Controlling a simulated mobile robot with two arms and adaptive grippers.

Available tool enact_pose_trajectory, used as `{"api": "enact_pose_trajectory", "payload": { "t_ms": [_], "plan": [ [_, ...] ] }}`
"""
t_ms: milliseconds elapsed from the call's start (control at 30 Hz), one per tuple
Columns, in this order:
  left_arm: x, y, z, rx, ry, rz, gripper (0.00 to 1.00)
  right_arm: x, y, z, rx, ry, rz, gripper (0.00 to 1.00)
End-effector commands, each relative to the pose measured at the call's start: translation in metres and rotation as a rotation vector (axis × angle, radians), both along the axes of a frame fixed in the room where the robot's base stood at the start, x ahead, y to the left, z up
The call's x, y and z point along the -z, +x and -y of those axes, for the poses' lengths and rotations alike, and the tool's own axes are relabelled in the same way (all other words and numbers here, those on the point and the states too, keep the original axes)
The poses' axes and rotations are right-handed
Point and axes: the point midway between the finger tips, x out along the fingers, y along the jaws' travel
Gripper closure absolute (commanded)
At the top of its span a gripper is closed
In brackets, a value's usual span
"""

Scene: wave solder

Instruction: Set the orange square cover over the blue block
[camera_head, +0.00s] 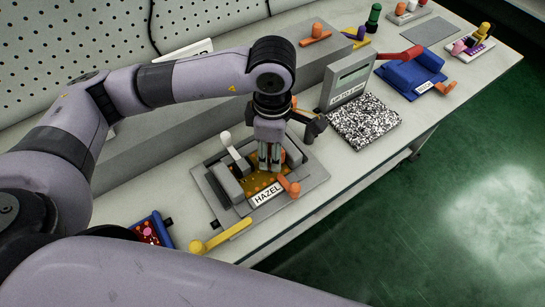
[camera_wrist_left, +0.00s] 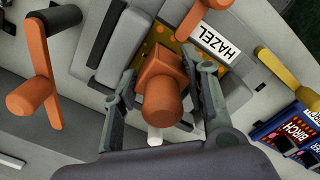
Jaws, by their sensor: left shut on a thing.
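The orange square cover (camera_wrist_left: 163,66) has a round knob and shows between the fingers of my left gripper (camera_wrist_left: 164,76) in the wrist view. My left gripper (camera_head: 269,165) is shut on it, low over the amber board (camera_head: 254,186) in the grey fixture (camera_head: 296,205) labelled HAZEL. In the head view the fingers largely hide the cover. I cannot make out the blue block on the board; the cover and fingers hide that part. I cannot tell whether the cover touches the board. My right gripper is in neither view.
An orange clamp handle (camera_head: 290,187), a white-tipped lever (camera_head: 226,139) and a yellow handle (camera_head: 222,235) stand close around the board. A blue box (camera_head: 156,229) lies at the left. A grey display stand (camera_head: 349,78) and a speckled pad (camera_head: 363,121) are to the right.

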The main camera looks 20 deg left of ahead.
Motion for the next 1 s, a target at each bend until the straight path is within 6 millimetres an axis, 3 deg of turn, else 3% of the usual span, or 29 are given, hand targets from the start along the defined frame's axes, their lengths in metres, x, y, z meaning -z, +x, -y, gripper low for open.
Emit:
{"api": "enact_pose_trajectory", "payload": {
  "t_ms": [1000],
  "plan": [
    [0.0043,-0.0037,-0.0005,0.001,0.005,-0.012,0.91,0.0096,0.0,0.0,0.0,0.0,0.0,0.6]
  ]
}}
